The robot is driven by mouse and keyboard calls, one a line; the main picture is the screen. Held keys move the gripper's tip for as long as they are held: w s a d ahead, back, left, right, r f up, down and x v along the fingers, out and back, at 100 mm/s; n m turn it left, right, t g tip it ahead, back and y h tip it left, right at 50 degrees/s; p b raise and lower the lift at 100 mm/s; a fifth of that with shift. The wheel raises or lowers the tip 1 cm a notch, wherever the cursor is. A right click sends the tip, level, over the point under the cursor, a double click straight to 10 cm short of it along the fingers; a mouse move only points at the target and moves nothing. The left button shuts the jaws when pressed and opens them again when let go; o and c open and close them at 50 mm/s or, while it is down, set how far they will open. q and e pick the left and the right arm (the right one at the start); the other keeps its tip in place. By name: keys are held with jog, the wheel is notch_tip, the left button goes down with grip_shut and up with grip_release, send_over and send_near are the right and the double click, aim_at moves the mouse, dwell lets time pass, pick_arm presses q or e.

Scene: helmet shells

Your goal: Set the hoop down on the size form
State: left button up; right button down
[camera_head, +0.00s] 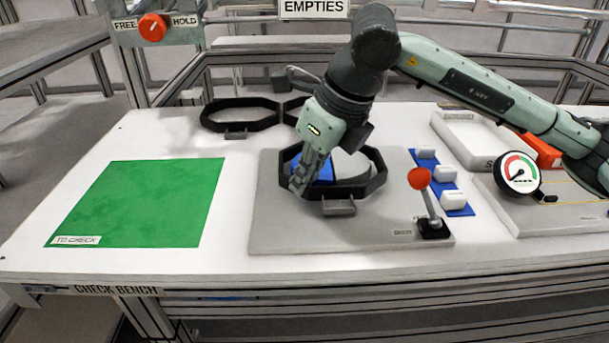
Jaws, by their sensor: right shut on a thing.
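The hoop (360,188) is a black octagonal ring with a small grey tab at its front. It is over the grey board, around or just above the size form (350,165), a rounded shape with white and blue parts. Whether the hoop rests on the form or hangs a little above it, I cannot tell. My right gripper (300,184) reaches down from above and is shut on the hoop's left side. It hides part of the form and of the hoop's rim. My left gripper is not in view.
A red-knobbed lever (420,179) stands at the board's front right. A blue strip with white blocks (448,174) and a dial gauge (517,173) lie further right. Black rings (240,113) lie at the back. The green mat (140,203) at left is clear.

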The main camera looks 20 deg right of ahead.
jog(key=shift+f+b, duration=0.35)
jog(key=c, duration=1.6)
grip_release()
jog(key=shift+r, duration=0.1)
